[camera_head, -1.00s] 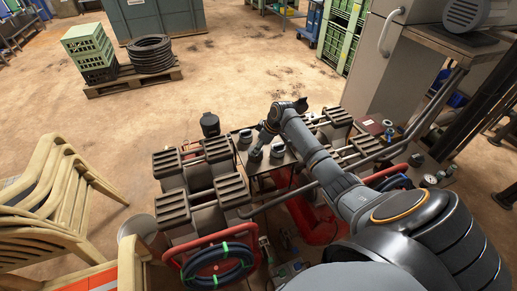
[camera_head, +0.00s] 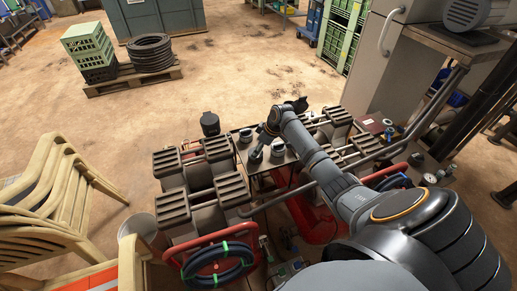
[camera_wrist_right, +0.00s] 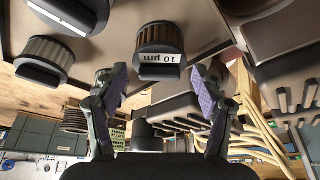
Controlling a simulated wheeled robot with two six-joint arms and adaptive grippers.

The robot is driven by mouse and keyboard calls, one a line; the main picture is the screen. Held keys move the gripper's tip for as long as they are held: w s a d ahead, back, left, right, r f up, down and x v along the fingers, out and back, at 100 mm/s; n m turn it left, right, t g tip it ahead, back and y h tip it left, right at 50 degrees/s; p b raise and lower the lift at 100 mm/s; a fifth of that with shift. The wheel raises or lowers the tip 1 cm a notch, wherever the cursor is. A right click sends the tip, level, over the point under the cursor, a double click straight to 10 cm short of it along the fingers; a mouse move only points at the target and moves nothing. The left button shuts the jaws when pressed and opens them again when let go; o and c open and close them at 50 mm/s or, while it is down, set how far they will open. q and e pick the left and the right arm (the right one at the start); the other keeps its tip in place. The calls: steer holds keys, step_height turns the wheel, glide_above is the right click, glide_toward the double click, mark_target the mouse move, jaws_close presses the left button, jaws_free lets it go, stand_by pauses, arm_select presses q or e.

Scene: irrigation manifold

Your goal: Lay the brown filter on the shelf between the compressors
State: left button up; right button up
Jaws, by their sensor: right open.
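My right gripper (camera_head: 258,151) reaches over the shelf (camera_head: 243,152) between the two compressors (camera_head: 205,183). In the right wrist view my right gripper (camera_wrist_right: 158,84) is open, its two fingers apart with nothing between the pads. A round, dark-capped filter (camera_wrist_right: 160,38) labelled "10 µm" stands just beyond the fingertips, centred between them. Two similar filters stand to the left, one nearer the middle (camera_wrist_right: 45,58) and one cut off at the top (camera_wrist_right: 78,12). My left gripper is not in view.
Red frames with coiled hoses (camera_head: 218,265) flank the compressors. Stacked cream chairs (camera_head: 45,205) stand at the left. A pallet (camera_head: 130,82) with crates and black hose lies farther back. A grey cabinet (camera_head: 385,70) stands at the right. Open floor lies behind the compressors.

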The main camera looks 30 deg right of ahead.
steer(key=v, duration=1.2)
steer(key=shift+w+r, duration=0.1)
